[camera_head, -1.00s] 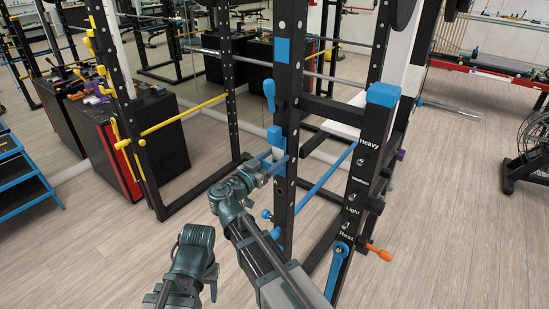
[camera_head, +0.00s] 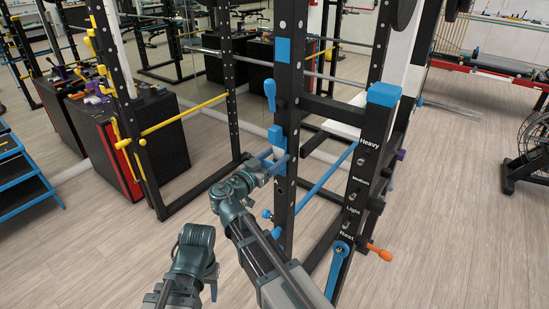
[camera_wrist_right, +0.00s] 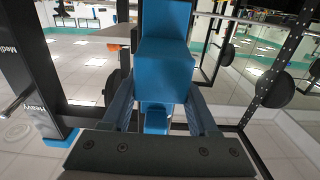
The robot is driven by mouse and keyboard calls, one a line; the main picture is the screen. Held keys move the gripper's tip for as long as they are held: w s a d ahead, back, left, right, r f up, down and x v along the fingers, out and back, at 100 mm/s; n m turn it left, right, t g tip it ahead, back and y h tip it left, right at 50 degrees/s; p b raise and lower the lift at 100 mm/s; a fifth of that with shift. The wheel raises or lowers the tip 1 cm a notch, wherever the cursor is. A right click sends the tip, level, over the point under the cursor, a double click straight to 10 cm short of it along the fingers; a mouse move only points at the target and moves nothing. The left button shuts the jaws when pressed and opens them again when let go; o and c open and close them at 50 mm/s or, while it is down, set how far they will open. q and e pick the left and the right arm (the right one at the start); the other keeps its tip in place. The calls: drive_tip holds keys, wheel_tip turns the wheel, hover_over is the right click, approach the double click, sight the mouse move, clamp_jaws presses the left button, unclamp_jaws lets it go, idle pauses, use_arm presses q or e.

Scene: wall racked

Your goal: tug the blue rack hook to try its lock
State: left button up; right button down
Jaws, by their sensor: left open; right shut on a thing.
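The blue rack hook (camera_head: 276,136) sits on the front black upright (camera_head: 287,100), partly covered by my right gripper in the head view. In the right wrist view the hook (camera_wrist_right: 165,65) is a tall blue block between the two fingers. My right gripper (camera_head: 272,163) is shut on the hook from the near side; its fingers also show in the wrist view (camera_wrist_right: 163,112). The fingers' exact contact with the hook is partly hidden. My left gripper (camera_head: 211,288) is low, left of my right arm, apart from the rack, open, with its jaws barely visible.
A blue-capped post (camera_head: 383,95) with labels Heavy, Light and Rest stands right of the upright. An orange handle (camera_head: 378,252) sticks out low on it. A blue bar (camera_head: 325,178) runs inside the rack. A yellow bar (camera_head: 184,114) is at the left.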

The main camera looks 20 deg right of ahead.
drive_tip(key=shift+c, duration=0.4)
unclamp_jaws()
use_arm(q)
drive_tip(key=shift+a, duration=0.1)
